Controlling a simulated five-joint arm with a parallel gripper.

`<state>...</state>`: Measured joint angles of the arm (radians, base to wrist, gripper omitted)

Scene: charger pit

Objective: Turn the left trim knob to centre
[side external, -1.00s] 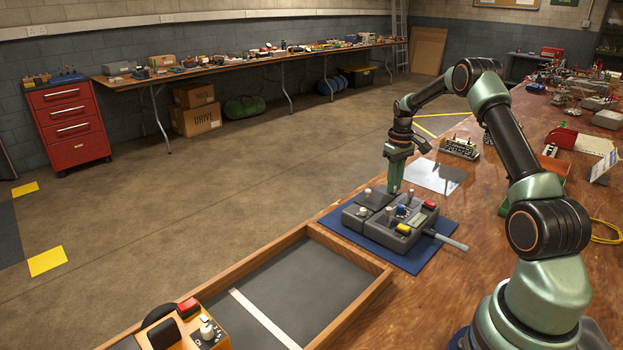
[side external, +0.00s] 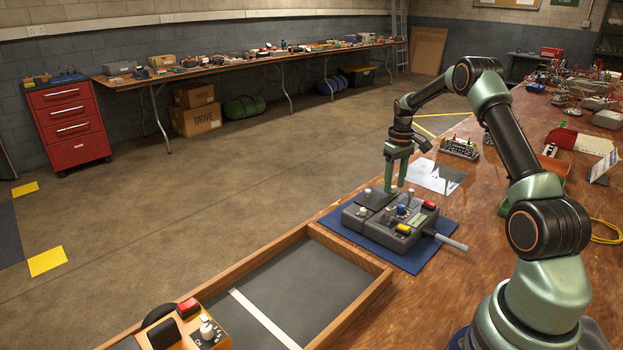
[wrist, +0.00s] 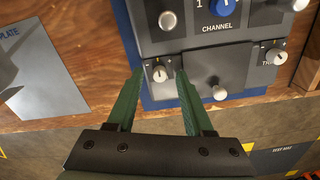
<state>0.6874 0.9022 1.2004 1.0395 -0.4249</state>
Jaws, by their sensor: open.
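The left trim knob (wrist: 159,73) is a small pale round knob on a dark panel of the grey control box (side external: 391,240). In the wrist view it lies between the tips of my gripper (wrist: 160,74), which is open with a gap on each side. The right trim knob (wrist: 276,56) sits on a similar panel at the right. In the side view my gripper (side external: 398,189) points down over the far end of the box.
The box lies on a blue mat (side external: 428,262). A metal plate (side external: 437,176) lies beyond; a wood-framed tray (side external: 375,292) is in front.

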